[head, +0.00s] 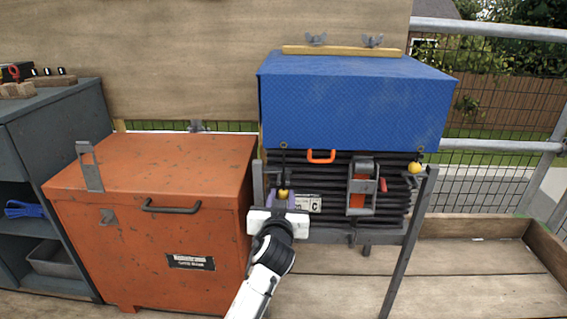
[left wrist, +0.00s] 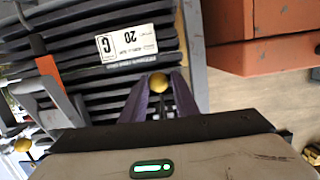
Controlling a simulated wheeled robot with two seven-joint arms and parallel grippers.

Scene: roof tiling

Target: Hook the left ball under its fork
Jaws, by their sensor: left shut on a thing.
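The left ball (head: 283,193) is yellow and hangs on a dark cord from an eyelet (head: 283,146) at the lower edge of the blue cover (head: 350,105). My left gripper (head: 282,198) is shut on this ball, in front of the dark tile stack. In the left wrist view the ball (left wrist: 158,82) sits between the purple fingers (left wrist: 160,96), below the white label. I cannot make out the left fork; the gripper and wrist hide the area below the ball. The right ball (head: 415,168) hangs by the right post. My right gripper is not in view.
An orange steel box (head: 150,215) stands close on the left of the stack. A grey post (head: 410,240) leans on the right. A strap buckle (head: 361,185) and an orange handle (head: 321,156) are on the stack's front. The plank floor (head: 480,275) is clear at right.

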